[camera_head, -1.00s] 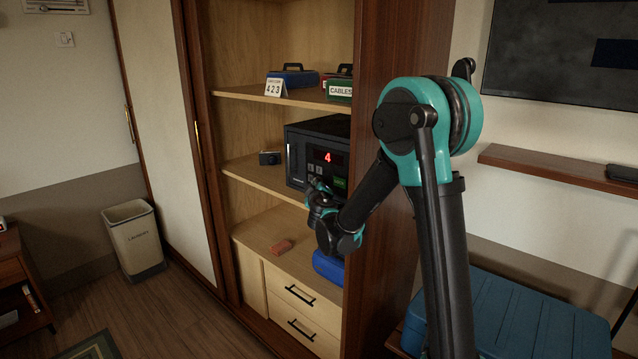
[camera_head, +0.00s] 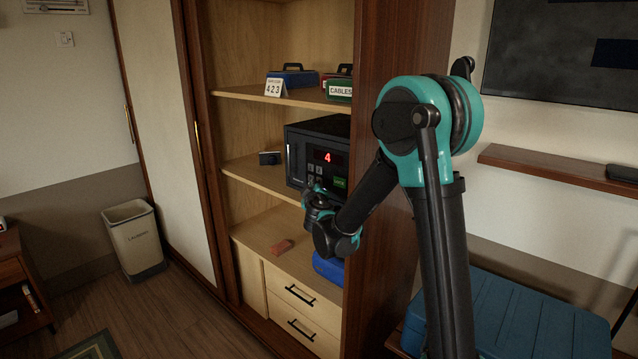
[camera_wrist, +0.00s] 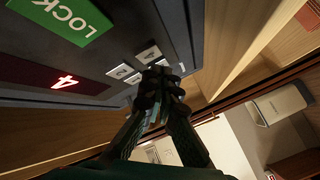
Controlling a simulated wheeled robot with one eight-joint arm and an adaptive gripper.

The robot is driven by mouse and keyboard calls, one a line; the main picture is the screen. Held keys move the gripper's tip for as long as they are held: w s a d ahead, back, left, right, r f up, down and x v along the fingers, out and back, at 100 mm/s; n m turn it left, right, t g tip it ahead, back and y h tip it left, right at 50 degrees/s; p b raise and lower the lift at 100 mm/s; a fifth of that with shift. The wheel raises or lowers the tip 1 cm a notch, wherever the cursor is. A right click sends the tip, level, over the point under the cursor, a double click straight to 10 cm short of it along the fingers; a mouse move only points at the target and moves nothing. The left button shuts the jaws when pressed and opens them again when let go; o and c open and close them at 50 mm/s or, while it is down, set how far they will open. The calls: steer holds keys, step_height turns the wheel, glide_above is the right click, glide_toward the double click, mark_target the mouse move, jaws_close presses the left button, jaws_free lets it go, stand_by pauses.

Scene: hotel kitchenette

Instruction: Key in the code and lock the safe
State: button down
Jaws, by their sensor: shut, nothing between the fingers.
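The dark safe (camera_head: 299,160) stands on the middle wardrobe shelf with its door flush. Its display (camera_head: 327,157) shows a red 4, which also shows in the wrist view (camera_wrist: 64,82). A green LOCK button (camera_head: 340,182) is below the display; it fills the upper left of the wrist view (camera_wrist: 65,18). Small pale keys (camera_wrist: 120,72) show beside my fingertips; others are hidden behind them. My gripper (camera_wrist: 160,75) is shut and empty, its tips at the keypad. I cannot tell whether they touch a key. A white card (camera_head: 275,88) on the upper shelf reads 423.
Boxes (camera_head: 295,78) and a CABLES box (camera_head: 340,91) stand on the upper shelf. A small dark object (camera_head: 270,158) sits left of the safe. Below are a reddish block (camera_head: 282,246) and a blue object (camera_head: 328,266). The wardrobe's side panel (camera_head: 385,270) stands right of the shelves.

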steer(key=s+a, duration=0.1)
steer(key=s, duration=0.1)
steer(key=s+a, duration=0.2)
stand_by(0.5)
steer(key=shift+a, duration=0.2)
stand_by(1.6)
